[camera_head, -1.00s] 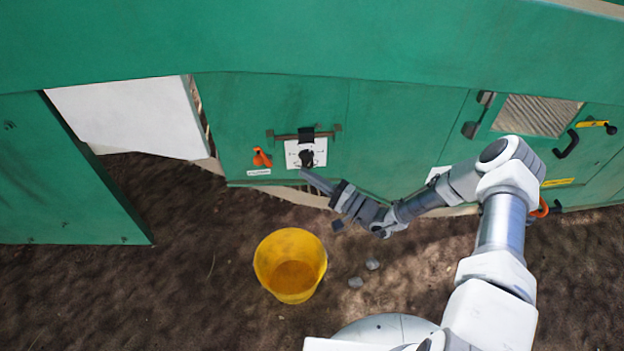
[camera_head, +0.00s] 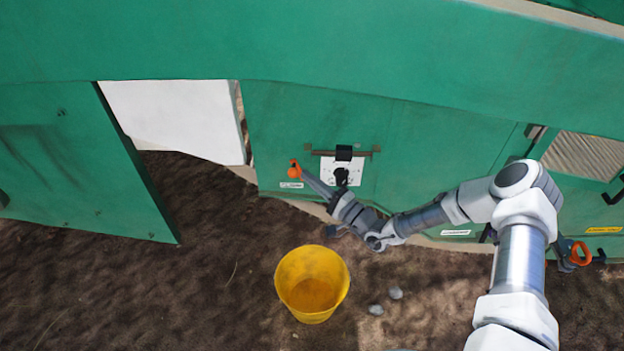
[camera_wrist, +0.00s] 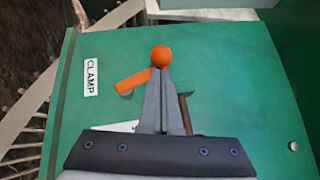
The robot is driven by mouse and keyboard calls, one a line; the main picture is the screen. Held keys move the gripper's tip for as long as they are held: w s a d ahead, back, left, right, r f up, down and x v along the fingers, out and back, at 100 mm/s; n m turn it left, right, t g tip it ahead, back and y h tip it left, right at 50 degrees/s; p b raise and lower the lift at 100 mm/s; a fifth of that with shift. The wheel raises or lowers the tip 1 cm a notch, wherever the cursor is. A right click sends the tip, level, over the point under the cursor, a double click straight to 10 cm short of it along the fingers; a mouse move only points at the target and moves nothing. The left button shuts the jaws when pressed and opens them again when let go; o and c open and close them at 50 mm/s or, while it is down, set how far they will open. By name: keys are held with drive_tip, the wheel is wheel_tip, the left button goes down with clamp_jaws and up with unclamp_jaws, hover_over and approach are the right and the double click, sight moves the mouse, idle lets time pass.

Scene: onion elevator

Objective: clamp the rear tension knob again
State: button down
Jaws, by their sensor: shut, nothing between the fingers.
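The orange clamp lever (camera_head: 294,171) is on the green panel, left of the black knob (camera_head: 341,176) on its white dial plate (camera_head: 357,164). In the wrist view the lever arm (camera_wrist: 132,82) slants, and its round orange ball end (camera_wrist: 161,56) shows just beyond my fingertips. My gripper (camera_wrist: 158,72) is shut with nothing between the fingers. Its tips are at the lever, close to the ball; I cannot tell whether they touch. A "CLAMP" label (camera_wrist: 91,77) sits beside the lever.
A horizontal rod (camera_head: 365,153) with a black block runs above the dial plate. A yellow bucket (camera_head: 312,284) stands on the soil below, with grey stones (camera_head: 376,310) beside it. A white panel (camera_head: 175,120) and an open gap lie to the left.

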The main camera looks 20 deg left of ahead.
sight(296, 176)
drive_tip(key=shift+a+r+p, duration=0.1)
drive_tip(key=shift+r+p, duration=0.1)
drive_tip(key=shift+p, duration=0.4)
drive_tip(key=shift+s+a+n+g+p, duration=0.1)
drive_tip(key=shift+n+g+p, duration=0.2)
drive_tip(key=shift+p, duration=0.15)
drive_tip(key=shift+h+p, duration=0.4)
drive_tip(key=a+n+h+p, duration=0.1)
drive_tip(key=p, duration=0.2)
drive_tip(key=n+g+h+p, duration=0.1)
drive_tip(key=p, duration=0.2)
drive_tip(key=a+r+n+h+p, duration=0.1)
drive_tip(key=p, duration=0.2)
drive_tip(key=shift+s+a+g+h, duration=0.3)
drive_tip(key=shift+s+a, duration=0.05)
drive_tip(key=shift+a+f+n+h+p, duration=0.15)
drive_tip(key=shift+a+n+h+p, duration=0.05)
drive_tip(key=shift+n+h+p, duration=0.25)
drive_tip(key=shift+s+a+f, duration=0.1)
drive_tip(key=shift+a+f, duration=0.2)
drive_tip(key=shift+f, duration=0.1)
drive_tip(key=shift+s+a+f+b, duration=0.15)
drive_tip(key=shift+a+f+b, duration=0.35)
drive_tip(key=shift+a, duration=0.3)
drive_tip(key=shift+a+f, duration=0.15)
drive_tip(key=shift+f, duration=0.05)
